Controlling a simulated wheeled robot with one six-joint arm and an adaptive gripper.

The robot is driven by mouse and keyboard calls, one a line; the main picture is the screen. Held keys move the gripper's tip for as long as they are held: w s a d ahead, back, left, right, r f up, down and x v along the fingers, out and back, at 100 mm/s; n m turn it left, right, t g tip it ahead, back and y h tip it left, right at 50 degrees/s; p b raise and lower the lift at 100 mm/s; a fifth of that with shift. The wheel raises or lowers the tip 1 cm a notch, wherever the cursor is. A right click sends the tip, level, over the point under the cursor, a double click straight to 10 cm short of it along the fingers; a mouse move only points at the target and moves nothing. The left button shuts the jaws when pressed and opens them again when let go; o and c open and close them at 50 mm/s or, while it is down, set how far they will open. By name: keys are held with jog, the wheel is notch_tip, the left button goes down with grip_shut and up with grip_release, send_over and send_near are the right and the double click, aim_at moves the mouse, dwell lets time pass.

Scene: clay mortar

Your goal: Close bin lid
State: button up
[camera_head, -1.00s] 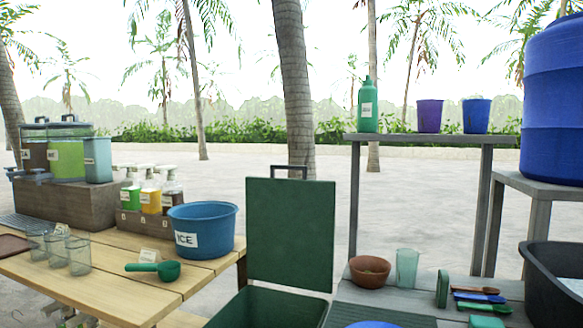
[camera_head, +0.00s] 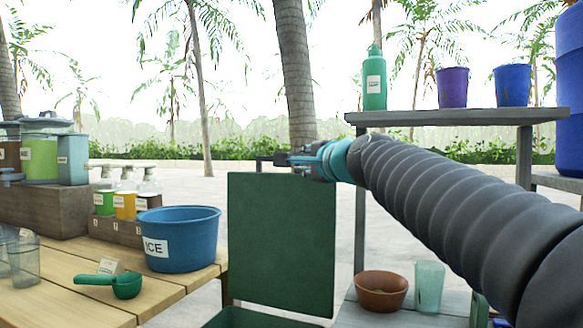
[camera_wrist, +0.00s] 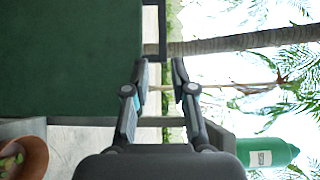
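The green bin lid (camera_head: 280,245) stands upright and open at the back of the green bin (camera_head: 245,319), whose rim shows at the bottom edge of the head view. The lid's dark handle (camera_head: 259,161) is on its top edge and is partly hidden by my gripper (camera_head: 284,158). In the wrist view the lid (camera_wrist: 65,55) fills the upper left and the handle (camera_wrist: 162,40) lies just beyond the fingertips. My gripper (camera_wrist: 159,75) is open there, with nothing between its fingers. I cannot tell whether it touches the handle.
A wooden table on the left holds a blue ice bucket (camera_head: 180,240) and a green scoop (camera_head: 122,284). On the right, a grey shelf (camera_head: 450,117) carries a green bottle (camera_head: 374,80) and cups. A brown bowl (camera_head: 381,291) and a clear cup (camera_head: 429,287) stand below it.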

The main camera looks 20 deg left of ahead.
jog(key=p+x, duration=0.4)
jog(key=x, duration=1)
jog(key=shift+s+a+r, duration=0.1)
jog(key=shift+a+r, duration=0.1)
grip_shut()
